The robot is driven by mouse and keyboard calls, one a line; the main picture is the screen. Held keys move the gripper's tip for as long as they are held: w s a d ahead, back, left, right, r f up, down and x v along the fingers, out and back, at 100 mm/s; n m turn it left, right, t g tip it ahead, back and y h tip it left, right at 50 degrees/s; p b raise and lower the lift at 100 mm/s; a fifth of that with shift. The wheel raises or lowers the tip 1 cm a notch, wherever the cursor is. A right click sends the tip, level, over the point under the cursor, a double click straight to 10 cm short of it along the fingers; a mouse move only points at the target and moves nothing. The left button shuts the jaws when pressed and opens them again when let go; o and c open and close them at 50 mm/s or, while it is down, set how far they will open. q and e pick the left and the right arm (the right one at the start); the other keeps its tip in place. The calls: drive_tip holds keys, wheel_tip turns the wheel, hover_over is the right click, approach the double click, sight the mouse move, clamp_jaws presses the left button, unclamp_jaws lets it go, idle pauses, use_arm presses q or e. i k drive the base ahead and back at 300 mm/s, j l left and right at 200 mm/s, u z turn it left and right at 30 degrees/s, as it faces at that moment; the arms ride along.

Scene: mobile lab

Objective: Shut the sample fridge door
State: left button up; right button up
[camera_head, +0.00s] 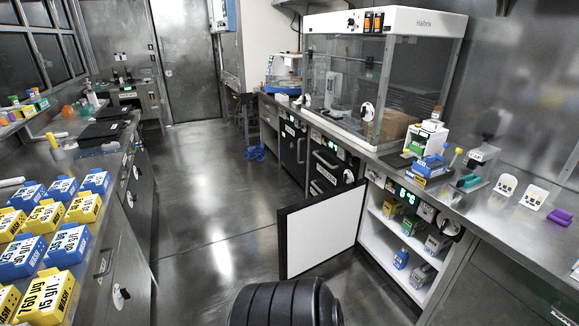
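The sample fridge (362,254) stands under the right-hand counter, with its door wide open. The door (323,232) has a white inner face and a black frame, and it sticks out into the aisle to the left of the opening. Inside, white shelves hold several small boxes, including a blue one (401,258) and a green one (410,224). A small green-lit display (407,197) sits at the top of the fridge. Neither of my grippers is in view.
A black ribbed rounded shape (285,303) at the bottom centre hides the floor in front of the door. The right counter (480,205) carries a glass cabinet (385,70). The left counter (95,250) holds blue and yellow boxes.

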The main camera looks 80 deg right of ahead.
sight(315, 230)
drive_tip(key=l+z, duration=0.1)
drive_tip(key=z, duration=0.35)
drive_tip(key=i+z, duration=0.1)
drive_tip(key=z, duration=0.35)
drive_tip(key=i+l+z, duration=0.1)
drive_tip(key=z, duration=0.85)
drive_tip(key=i+z, duration=0.15)
drive_tip(key=z, duration=0.75)
drive_tip(key=i+z, duration=0.15)
drive_tip(key=z, duration=0.3)
drive_tip(key=j+z, duration=0.15)
drive_tip(key=z, duration=0.3)
drive_tip(key=i+j+z, duration=0.25)
drive_tip(key=j+z, duration=0.2)
drive_tip(key=j, duration=0.15)
drive_tip(key=i+j+z, duration=0.15)
drive_tip(key=j+z, duration=0.3)
drive_tip(key=j, duration=0.2)
drive_tip(key=j+z, duration=0.45)
drive_tip(key=j, duration=0.25)
drive_tip(key=j+z, duration=0.45)
drive_tip(key=j, duration=0.25)
drive_tip(key=k+j, duration=0.1)
drive_tip(key=j, duration=0.85)
drive_tip(key=k+j, duration=0.15)
drive_tip(key=j, duration=0.3)
drive_tip(key=k+j, duration=0.1)
drive_tip(key=j, duration=0.35)
